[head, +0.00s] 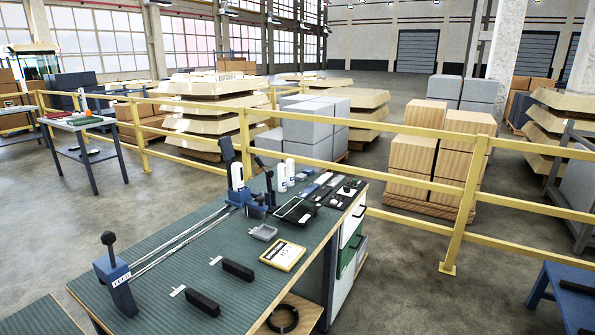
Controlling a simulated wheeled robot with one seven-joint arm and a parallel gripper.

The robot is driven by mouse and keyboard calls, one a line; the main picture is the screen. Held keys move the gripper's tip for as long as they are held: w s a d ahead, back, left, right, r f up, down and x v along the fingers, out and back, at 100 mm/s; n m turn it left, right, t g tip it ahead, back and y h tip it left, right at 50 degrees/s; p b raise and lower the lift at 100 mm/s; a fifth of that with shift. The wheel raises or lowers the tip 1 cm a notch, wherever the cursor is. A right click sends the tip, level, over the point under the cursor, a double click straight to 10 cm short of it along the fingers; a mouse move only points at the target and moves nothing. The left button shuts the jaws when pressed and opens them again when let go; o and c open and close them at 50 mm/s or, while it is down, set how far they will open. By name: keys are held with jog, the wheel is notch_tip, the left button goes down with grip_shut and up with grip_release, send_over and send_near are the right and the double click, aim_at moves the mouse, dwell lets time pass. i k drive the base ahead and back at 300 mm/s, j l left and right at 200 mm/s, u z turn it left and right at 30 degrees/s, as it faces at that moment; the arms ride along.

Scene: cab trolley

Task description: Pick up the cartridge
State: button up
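Two white upright cylinders stand side by side at the far end of the green-topped workbench (165,262). The nearer one (282,180) and the farther one (290,169) are small in the head view, and either may be the cartridge; I cannot tell which. Another white cylindrical piece (237,177) stands at the blue upright fixture (238,194), just left of them. My gripper is not in view.
Two rails (185,238) run along the bench to a blue lever block (117,285). Two black bars (238,270), a yellow-framed card (283,255), a small grey tray (263,232) and a black tray (296,211) lie on it. A yellow railing (400,182) stands behind.

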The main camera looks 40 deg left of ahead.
aim_at(237, 169)
jog(key=i+u, duration=0.3)
jog(key=i, duration=0.3)
jog(key=i+l+u, duration=0.3)
jog(key=i, duration=0.3)
jog(key=i+j+u, duration=0.1)
jog(key=i+u, duration=0.15)
jog(key=u, duration=0.25)
jog(key=i+u, duration=0.25)
jog(key=u, duration=0.2)
jog(key=i+l+u, duration=0.1)
jog(key=i+u, duration=0.15)
jog(key=u, duration=0.25)
jog(key=i+l+u, duration=0.2)
jog(key=u, duration=0.25)
jog(key=i+l+u, duration=0.35)
jog(key=j, duration=0.05)
